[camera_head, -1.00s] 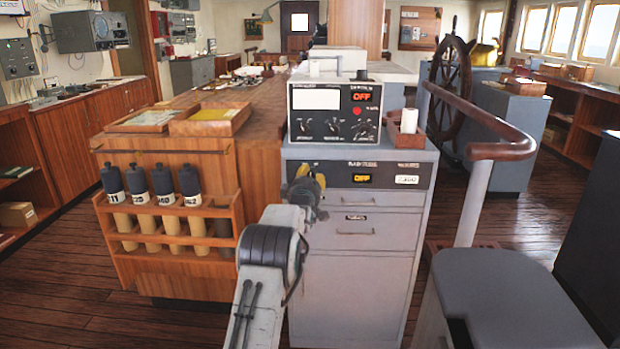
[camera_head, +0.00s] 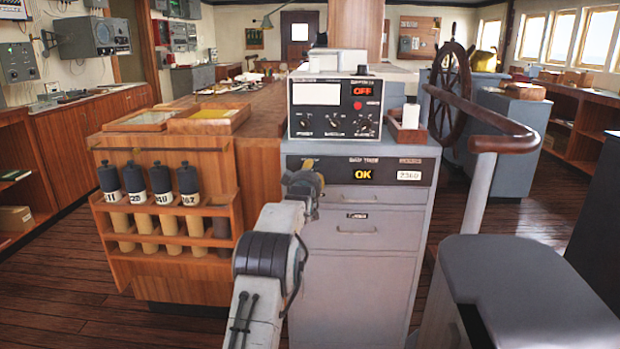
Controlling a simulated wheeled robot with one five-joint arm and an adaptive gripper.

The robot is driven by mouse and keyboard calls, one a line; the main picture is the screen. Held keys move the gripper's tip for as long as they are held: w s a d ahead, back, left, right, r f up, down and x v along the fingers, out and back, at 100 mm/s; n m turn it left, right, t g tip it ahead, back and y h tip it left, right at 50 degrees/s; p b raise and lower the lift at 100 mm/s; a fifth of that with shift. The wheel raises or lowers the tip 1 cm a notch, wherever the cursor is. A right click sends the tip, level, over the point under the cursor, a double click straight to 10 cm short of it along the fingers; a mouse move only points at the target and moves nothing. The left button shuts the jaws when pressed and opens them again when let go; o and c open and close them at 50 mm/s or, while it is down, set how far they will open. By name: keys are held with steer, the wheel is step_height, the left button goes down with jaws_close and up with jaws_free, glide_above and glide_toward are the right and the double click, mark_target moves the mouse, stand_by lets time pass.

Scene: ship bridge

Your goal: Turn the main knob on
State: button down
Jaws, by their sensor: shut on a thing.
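My gripper (camera_head: 308,167) is at the left end of the dark panel strip (camera_head: 340,169) on top of the grey cabinet. It is shut on the main knob, which is mostly hidden behind the gripper and wrist. A small display (camera_head: 363,172) on the same strip reads "OK" in yellow. A white label (camera_head: 409,175) with dark digits sits to its right. The control box (camera_head: 336,109) above has several small black knobs, a blank white window and a red display (camera_head: 362,91) that reads "OFF".
A wooden rack (camera_head: 170,229) with several dark-capped tubes stands left of the cabinet (camera_head: 356,280). A curved wooden handrail (camera_head: 492,133) and a dark grey seat (camera_head: 525,285) are to the right. A small wooden holder (camera_head: 407,132) is beside the box.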

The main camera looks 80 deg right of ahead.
steer(key=shift+f, duration=0.1)
steer(key=c, duration=0.8)
jaws_free()
steer(key=shift+d, duration=0.1)
steer(key=shift+c, duration=0.2)
steer(key=shift+a, duration=0.2)
steer(key=a, duration=1.1)
steer(key=shift+a, duration=0.35)
